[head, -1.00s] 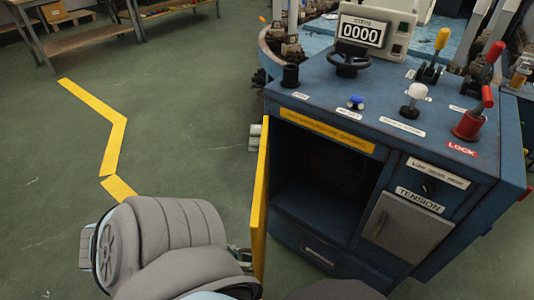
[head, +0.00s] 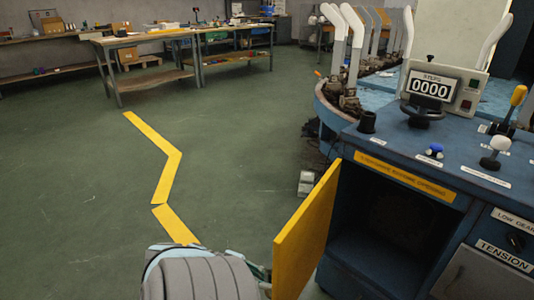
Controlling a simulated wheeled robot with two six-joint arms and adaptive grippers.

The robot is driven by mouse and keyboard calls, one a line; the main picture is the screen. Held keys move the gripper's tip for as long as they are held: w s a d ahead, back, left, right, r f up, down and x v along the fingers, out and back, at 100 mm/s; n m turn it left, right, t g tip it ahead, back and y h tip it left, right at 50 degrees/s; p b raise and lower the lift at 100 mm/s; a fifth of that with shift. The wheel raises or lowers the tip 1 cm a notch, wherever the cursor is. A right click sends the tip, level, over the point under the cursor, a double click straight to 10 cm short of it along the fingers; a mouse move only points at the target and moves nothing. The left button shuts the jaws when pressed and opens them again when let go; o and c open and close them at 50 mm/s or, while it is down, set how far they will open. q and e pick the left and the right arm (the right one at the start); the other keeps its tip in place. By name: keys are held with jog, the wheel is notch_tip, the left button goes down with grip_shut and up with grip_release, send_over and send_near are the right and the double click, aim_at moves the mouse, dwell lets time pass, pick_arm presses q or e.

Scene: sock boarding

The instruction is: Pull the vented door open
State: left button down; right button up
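The yellow door (head: 307,237) of the blue machine cabinet (head: 345,265) stands swung open, jutting out toward me from the left side of a dark opening (head: 395,225). Vents cannot be made out on the face I see. My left arm comes in at the bottom, and its grey padded link covers most of the hand. Part of my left gripper (head: 263,278) shows beside the door's lower left edge. Its fingertips are hidden, so I cannot tell whether it touches or grips the door. My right gripper is out of view.
The machine top carries a step counter (head: 430,88) reading 0000, a blue button (head: 434,151), a white knob (head: 497,147) and a yellow lever (head: 515,100). A small grey block (head: 306,183) is near the machine's left side. Green floor with a yellow line (head: 155,140) is open at left.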

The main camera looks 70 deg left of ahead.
pick_arm(q)
jog(key=shift+s+d+f, duration=0.1)
jog(key=c, duration=2)
grip_release()
jog(key=shift+o, duration=0.2)
jog(key=shift+r, duration=0.45)
notch_tip(320, 180, up, 8)
jog(key=shift+r, duration=0.55)
